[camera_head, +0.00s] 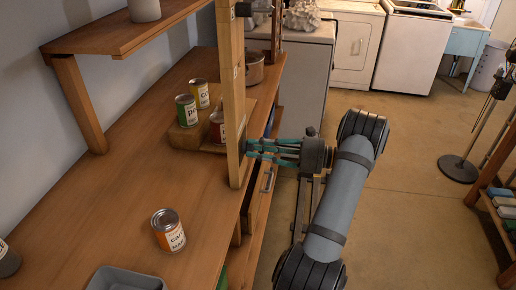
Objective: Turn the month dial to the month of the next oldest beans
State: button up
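My gripper (262,149) has teal fingers pointing left, close to an upright wooden post (232,95). I cannot tell whether its fingers are open or touch the post. A green-labelled can (187,111) and a yellow-labelled can (200,94) stand on a low wooden block (186,138) on the bench. A red can (216,127) beside them is partly hidden by the post. An orange-labelled can (168,231) stands apart, nearer the front. The cans' dates are too small to read. I cannot make out a month dial or beans.
The wooden bench (120,190) has free room at its middle. A grey tray (125,279) sits at its front, a metal pot (254,70) at its back. A shelf (120,35) overhangs the left. White appliances (353,45) stand behind; open floor lies right.

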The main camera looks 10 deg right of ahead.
grip_shut()
jog(key=shift+f, duration=0.1)
jog(key=n+b, duration=0.2)
jog(key=n, duration=0.1)
jog(key=o, duration=0.5)
grip_release()
jog(key=shift+o, duration=0.3)
